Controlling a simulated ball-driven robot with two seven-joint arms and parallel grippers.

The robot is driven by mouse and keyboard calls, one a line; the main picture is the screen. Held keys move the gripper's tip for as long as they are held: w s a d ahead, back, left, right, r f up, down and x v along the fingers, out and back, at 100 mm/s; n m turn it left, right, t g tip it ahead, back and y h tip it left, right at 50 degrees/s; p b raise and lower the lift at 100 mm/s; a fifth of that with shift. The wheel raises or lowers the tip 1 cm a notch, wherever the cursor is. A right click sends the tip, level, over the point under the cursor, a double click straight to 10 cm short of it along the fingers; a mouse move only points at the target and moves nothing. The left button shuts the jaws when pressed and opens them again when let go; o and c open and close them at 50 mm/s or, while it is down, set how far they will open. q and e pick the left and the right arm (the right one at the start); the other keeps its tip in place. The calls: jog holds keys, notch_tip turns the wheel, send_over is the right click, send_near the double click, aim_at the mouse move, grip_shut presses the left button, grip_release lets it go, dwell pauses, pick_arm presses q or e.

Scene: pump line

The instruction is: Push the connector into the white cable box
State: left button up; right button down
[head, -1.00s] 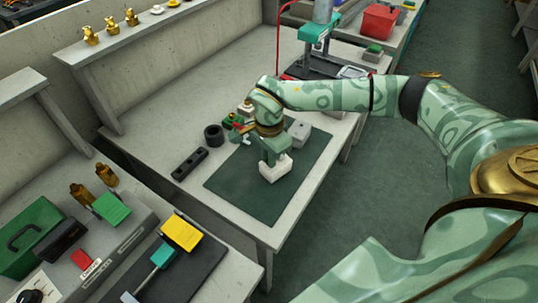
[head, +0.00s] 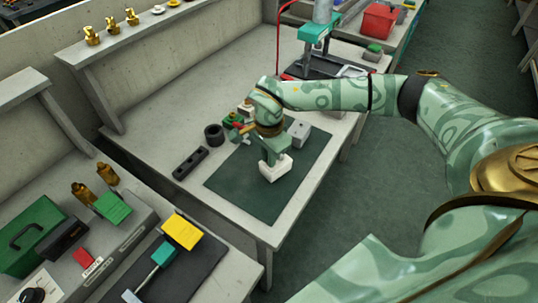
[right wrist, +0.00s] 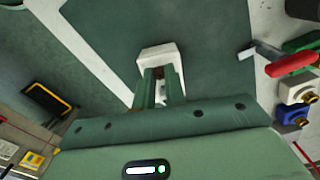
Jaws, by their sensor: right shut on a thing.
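The white cable box (head: 273,174) stands on the dark green mat under my right gripper (head: 270,160). In the right wrist view the white box (right wrist: 160,52) lies at the tips of my right gripper (right wrist: 160,77). The fingers are close together, with a small dark reddish piece, apparently the connector (right wrist: 158,71), between them at the box's near side. The fingers hide most of it, and I cannot tell how deep it sits in the box. My left gripper is not in view.
The mat (head: 240,194) has free room to the front and left. A grey box (head: 299,131) stands just behind the gripper. A black ring (head: 214,135) and a black holed bar (head: 190,163) lie to the left. Red-handled and coloured parts stand close behind the hand.

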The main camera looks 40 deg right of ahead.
jog(key=shift+f, duration=0.25)
jog(key=c, duration=1.4)
grip_release()
notch_tip(320, 180, up, 6)
jog(key=p, duration=0.5)
jog(key=shift+r+p, duration=0.1)
jog(key=shift+p, duration=0.25)
notch_tip(320, 180, up, 16)
jog(key=p, duration=0.2)
jog(key=shift+p, duration=0.3)
